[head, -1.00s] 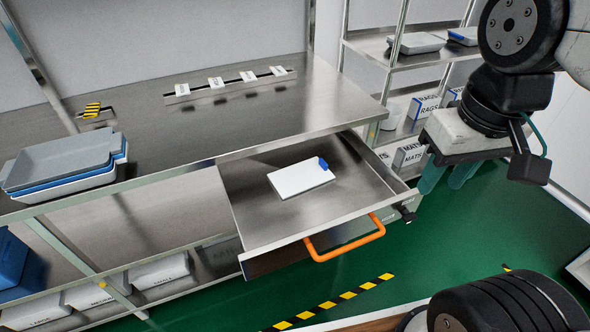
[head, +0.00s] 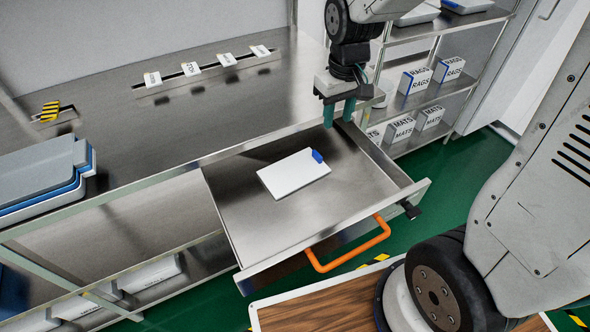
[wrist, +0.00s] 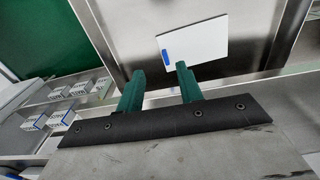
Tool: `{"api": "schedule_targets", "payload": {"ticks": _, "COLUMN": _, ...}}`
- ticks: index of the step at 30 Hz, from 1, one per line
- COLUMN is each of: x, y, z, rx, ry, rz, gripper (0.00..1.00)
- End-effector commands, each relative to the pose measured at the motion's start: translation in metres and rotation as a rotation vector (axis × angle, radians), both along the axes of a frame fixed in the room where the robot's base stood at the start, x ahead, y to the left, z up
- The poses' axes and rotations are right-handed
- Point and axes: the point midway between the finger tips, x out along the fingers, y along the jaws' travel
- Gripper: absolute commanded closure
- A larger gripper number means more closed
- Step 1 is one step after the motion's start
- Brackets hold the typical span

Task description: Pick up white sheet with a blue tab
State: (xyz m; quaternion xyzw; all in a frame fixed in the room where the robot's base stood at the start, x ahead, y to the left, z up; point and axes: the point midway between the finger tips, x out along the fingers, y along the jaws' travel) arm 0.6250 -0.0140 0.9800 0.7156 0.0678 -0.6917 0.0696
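The white sheet with a blue tab (head: 293,175) lies flat in the open metal drawer (head: 225,207). Its blue tab (head: 317,156) is at the sheet's far right corner. My gripper (head: 339,112) is above the drawer's far right part, up and to the right of the sheet, and apart from it. Its two green fingers are spread with nothing between them. In the wrist view the sheet (wrist: 198,47) lies beyond the fingertips (wrist: 160,72), with its blue tab toward the left.
The drawer has an orange handle (head: 347,258) at its front. The steel worktop (head: 190,115) overhangs the drawer's back. Stacked trays (head: 45,175) stand at left. A shelf rack with RAGS and MATS boxes (head: 415,80) stands at right. The drawer around the sheet is clear.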

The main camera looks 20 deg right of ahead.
Motion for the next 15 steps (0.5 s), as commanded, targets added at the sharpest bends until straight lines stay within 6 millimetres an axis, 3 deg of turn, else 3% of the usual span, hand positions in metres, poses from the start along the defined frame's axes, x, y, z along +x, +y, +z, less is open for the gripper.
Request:
{"api": "schedule_targets", "payload": {"ticks": 1, "x": 0.013, "y": 0.003, "z": -0.021, "rx": -0.001, "ry": 0.017, "rz": 0.016, "gripper": 0.64}}
{"api": "schedule_targets", "payload": {"ticks": 6, "x": 0.043, "y": 0.009, "z": -0.071, "rx": -0.002, "ry": 0.03, "rz": 0.059, "gripper": 0.64}}
{"api": "schedule_targets", "payload": {"ticks": 15, "x": 0.058, "y": 0.014, "z": -0.111, "rx": -0.002, "ry": 0.037, "rz": 0.085, "gripper": 0.64}}
